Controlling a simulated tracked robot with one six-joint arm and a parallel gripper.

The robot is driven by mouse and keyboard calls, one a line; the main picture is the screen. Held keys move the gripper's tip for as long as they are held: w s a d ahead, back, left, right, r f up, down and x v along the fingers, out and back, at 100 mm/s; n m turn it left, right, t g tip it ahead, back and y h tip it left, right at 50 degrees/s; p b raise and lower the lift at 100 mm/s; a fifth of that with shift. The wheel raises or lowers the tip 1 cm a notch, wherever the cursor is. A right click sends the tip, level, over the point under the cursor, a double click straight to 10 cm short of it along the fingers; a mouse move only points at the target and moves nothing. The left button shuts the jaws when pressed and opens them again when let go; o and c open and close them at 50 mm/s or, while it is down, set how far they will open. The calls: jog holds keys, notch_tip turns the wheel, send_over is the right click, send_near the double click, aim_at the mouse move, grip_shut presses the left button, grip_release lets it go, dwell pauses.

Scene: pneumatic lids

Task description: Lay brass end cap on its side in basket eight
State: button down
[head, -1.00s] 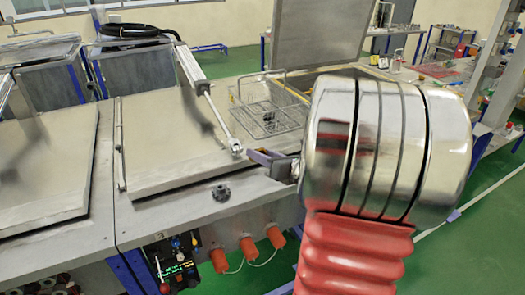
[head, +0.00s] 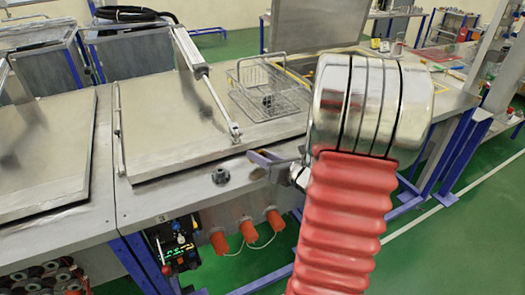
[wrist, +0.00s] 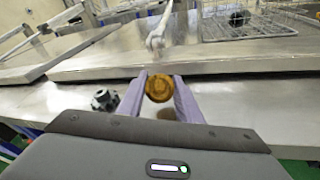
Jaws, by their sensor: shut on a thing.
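The brass end cap (wrist: 159,88) is a round, golden piece between the two purple fingers of my gripper (wrist: 160,78) in the wrist view. My gripper is shut on it, its round face showing to the wrist camera. In the head view my gripper (head: 264,158) is over the front strip of the steel bench, and I cannot make out the cap there. A wire basket (head: 268,92) stands behind, on the bench, with a dark knobbed part (head: 268,100) inside. It also shows at the upper right of the wrist view (wrist: 250,30). I read no number on it.
A black knobbed part (head: 220,176) stands on the bench left of my gripper, also in the wrist view (wrist: 104,100). A closed steel lid (head: 165,125) with a pneumatic cylinder (head: 190,55) lies left of the basket. An upright lid (head: 315,30) stands behind it.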

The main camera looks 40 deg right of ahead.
jog(key=shift+f, duration=0.5)
jog(key=c, duration=1.2)
grip_release()
jog(key=s+r, duration=0.2)
jog(key=s, duration=1.1)
jog(key=shift+s+a+r, duration=0.25)
jog(key=shift+s+r, duration=0.05)
